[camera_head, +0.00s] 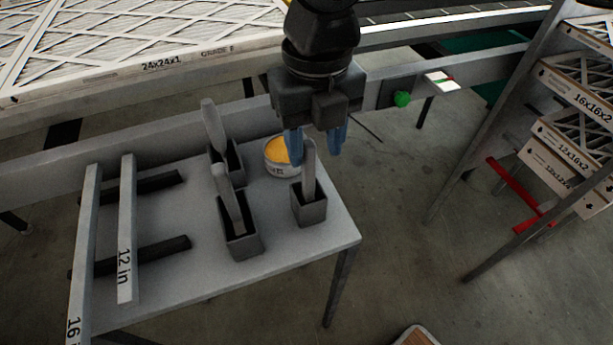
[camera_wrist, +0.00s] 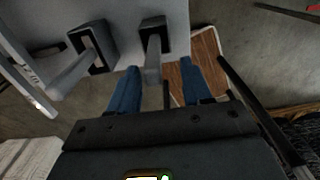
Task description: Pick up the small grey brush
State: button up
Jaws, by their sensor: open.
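Three grey brushes stand handle-up in open dark grey holders on the small table. The one at the right (camera_head: 309,178) is in the smallest-looking holder (camera_head: 310,208); the front one (camera_head: 229,200) and the back one (camera_head: 213,125) are to its left. My gripper (camera_head: 315,157) is open, with its blue fingers pointing down around the top of the right brush's handle. In the wrist view, that handle (camera_wrist: 153,62) shows between the fingertips (camera_wrist: 160,65), with a visible gap to each finger.
A white tin with orange contents (camera_head: 280,157) stands just behind the right holder. The small table (camera_head: 185,275) has long size-marked bars (camera_head: 127,230) at its left. A large filter (camera_head: 130,40) lies behind on a bench. A rack of filters (camera_head: 575,130) stands at the right.

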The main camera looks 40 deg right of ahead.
aim_at(308, 167)
jog(key=shift+w+a+f, duration=0.15)
jog(key=shift+f, duration=1.2)
jog(key=shift+w+a+f, duration=0.1)
jog(key=shift+w+f, duration=0.05)
jog(key=shift+f, duration=1.2)
jog(key=shift+c, duration=0.5)
grip_shut()
